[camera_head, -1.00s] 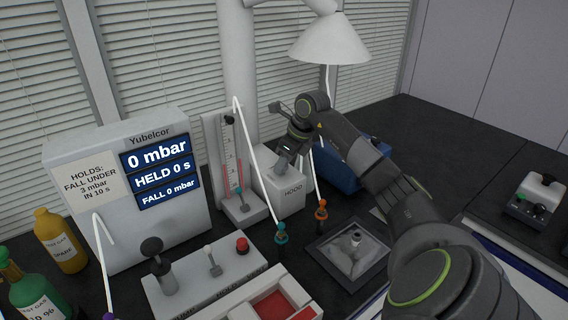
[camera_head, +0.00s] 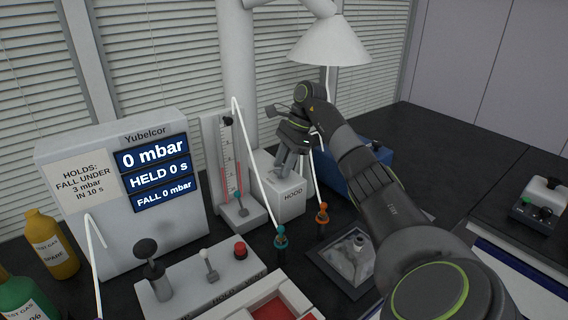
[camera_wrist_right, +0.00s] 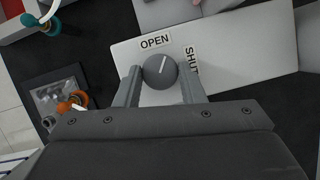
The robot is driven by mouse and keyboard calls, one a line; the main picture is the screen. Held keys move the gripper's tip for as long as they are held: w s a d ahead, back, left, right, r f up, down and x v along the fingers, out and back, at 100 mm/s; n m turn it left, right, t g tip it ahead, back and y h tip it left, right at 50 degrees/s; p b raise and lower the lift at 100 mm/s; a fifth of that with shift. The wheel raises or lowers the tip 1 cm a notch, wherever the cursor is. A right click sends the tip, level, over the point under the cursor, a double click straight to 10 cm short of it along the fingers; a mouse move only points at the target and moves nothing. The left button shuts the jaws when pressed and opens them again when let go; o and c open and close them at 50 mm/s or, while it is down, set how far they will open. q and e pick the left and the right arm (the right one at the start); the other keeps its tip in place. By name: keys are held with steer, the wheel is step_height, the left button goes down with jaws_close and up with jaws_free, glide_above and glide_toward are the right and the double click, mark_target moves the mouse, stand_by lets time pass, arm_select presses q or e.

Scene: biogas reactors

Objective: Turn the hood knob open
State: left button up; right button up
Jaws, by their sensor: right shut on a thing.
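The hood box (camera_head: 287,205) is a white block labelled HOOD, standing at the foot of the white pipe. My right gripper (camera_head: 284,172) reaches down onto its top and hides the knob in the head view. In the right wrist view the round grey hood knob (camera_wrist_right: 160,72) sits between the two fingers of my right gripper (camera_wrist_right: 161,85), which is shut on it. The knob's white mark points between the OPEN label (camera_wrist_right: 155,40) and the SHUT label (camera_wrist_right: 191,58), closer to OPEN. My left gripper is not in view.
A display box (camera_head: 120,190) reads 0 mbar. A tube gauge (camera_head: 230,175) stands just left of the hood box, and a blue box (camera_head: 360,172) is behind my right arm. Teal-capped (camera_head: 281,238) and orange-capped (camera_head: 322,220) fittings with white tubes are close in front.

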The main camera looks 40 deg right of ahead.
steer(key=n+p, duration=0.1)
steer(key=n+g+p, duration=0.1)
steer(key=n, duration=0.1)
steer(key=shift+w+r+p, duration=0.2)
steer(key=shift+r+p, duration=0.1)
steer(key=shift+f+n+g+p, duration=0.15)
steer(key=shift+n+g+p, duration=0.25)
steer(key=shift+n+p, duration=0.45)
steer(key=o, duration=1)
steer(key=shift+f, duration=0.1)
steer(key=p+v, duration=0.4)
steer(key=v, duration=0.8)
steer(key=shift+w+d, duration=0.1)
